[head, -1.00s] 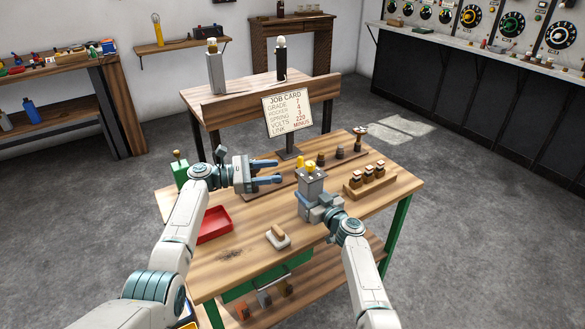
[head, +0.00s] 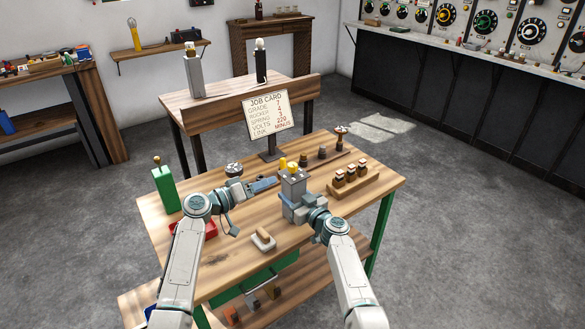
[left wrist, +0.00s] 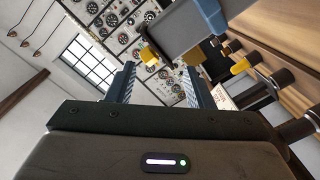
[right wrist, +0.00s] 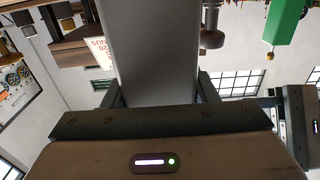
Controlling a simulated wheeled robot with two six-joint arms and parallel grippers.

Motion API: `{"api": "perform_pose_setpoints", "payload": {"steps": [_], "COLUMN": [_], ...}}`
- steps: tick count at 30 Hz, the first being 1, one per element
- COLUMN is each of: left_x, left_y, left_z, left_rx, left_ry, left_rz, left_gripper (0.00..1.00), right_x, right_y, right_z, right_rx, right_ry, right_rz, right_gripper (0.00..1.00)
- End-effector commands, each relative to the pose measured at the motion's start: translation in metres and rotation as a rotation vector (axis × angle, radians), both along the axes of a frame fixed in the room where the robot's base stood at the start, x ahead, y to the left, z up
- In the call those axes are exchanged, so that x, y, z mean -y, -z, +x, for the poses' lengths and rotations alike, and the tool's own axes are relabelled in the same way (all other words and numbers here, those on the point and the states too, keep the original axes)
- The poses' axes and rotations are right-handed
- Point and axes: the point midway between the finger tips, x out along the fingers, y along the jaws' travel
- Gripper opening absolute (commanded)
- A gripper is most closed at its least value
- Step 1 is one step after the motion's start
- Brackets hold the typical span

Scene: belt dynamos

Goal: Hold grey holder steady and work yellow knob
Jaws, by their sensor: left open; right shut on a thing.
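The grey holder (head: 294,187) stands upright over the near middle of the bench. My right gripper (head: 297,210) is shut on its lower part; in the right wrist view the holder (right wrist: 155,50) fills the space between the fingers. The yellow knob (head: 292,168) sits on top of the holder. My left gripper (head: 250,206) is open and empty, left of the holder, its fingers spread. In the left wrist view the yellow knob (left wrist: 149,55) appears between the open fingers (left wrist: 160,78), beyond them and apart from them, with the grey holder (left wrist: 188,25) beside it.
Behind the holder stand a job card (head: 267,115) and a row of dark posts (head: 322,153), one yellow-topped. A wooden rack (head: 352,181) is at right. A green bottle-like block (head: 165,188), a partly hidden red tray (head: 209,230) and a white block (head: 263,239) are at left and front.

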Motion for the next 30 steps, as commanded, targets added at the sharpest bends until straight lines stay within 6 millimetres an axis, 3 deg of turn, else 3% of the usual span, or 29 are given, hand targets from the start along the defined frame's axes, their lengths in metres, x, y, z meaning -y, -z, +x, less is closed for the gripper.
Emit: {"api": "perform_pose_setpoints", "payload": {"steps": [9,17,22,30], "left_x": [-0.001,-0.001,0.011,0.051], "left_y": [-0.011,-0.016,-0.017,-0.017], "left_z": [-0.017,-0.021,-0.008,0.03], "left_rx": [0.494,0.647,0.655,0.653], "left_ry": [-0.09,-0.122,-0.124,-0.121], "left_rz": [0.354,0.48,0.485,0.483], "left_gripper": [0.47,0.47,0.47,0.47], "right_x": [0.001,0.0,0.0,0.0], "right_y": [0.001,0.001,0.001,0.0], "right_z": [0.0,0.0,0.0,0.0], "right_rx": [-0.001,-0.001,-0.001,-0.001], "right_ry": [0.001,0.001,0.0,0.0], "right_rz": [-0.001,-0.001,-0.001,-0.001], "right_gripper": [0.14,0.14,0.14,0.14]}}
